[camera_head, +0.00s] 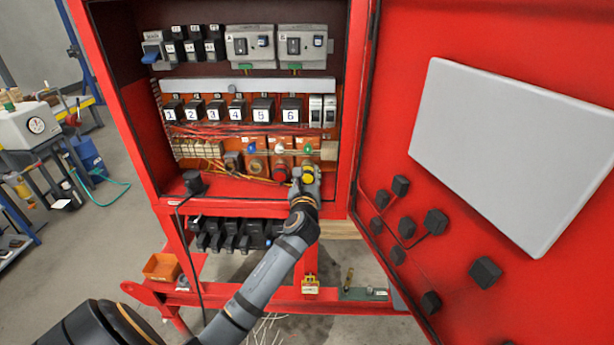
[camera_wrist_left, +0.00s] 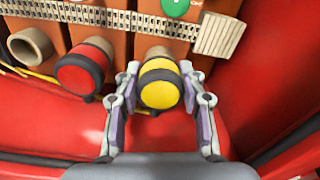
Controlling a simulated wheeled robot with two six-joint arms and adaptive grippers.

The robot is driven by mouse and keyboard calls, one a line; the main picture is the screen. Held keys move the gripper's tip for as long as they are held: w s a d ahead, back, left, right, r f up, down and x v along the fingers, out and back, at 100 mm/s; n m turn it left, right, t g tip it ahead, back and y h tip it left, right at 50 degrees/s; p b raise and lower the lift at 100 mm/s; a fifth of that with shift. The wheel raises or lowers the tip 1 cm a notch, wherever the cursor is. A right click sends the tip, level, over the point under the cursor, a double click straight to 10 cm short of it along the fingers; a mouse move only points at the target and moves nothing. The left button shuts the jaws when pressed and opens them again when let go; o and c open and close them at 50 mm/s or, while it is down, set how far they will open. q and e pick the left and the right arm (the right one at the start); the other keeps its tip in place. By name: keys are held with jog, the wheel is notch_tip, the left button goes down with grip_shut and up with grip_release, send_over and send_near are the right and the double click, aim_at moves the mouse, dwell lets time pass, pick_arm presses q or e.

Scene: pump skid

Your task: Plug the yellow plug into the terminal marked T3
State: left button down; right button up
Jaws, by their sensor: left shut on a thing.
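The yellow plug (camera_head: 308,178) is at the lower right of the cabinet's terminal row, held between the fingers of my left gripper (camera_head: 306,180). In the left wrist view my left gripper (camera_wrist_left: 160,98) has one finger on each side of the yellow plug (camera_wrist_left: 161,88). The plug's far end is at the rightmost orange terminal block, below a green round marker (camera_wrist_left: 175,6). I cannot tell whether it is inside the socket or only in front of it. No T3 label is readable. My right gripper is not in view.
A red plug (camera_wrist_left: 82,72) sits close left of the yellow one. An open tan socket (camera_wrist_left: 31,46) is further left. A black block with a cable (camera_head: 194,183) stands on the cabinet floor. The open red door (camera_head: 400,200) bounds the right side.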

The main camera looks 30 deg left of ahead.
pick_arm(q)
jog(key=shift+w+a, duration=0.1)
jog(key=shift+w, duration=0.05)
jog(key=c, duration=0.7)
grip_release()
jog(key=v, duration=1.2)
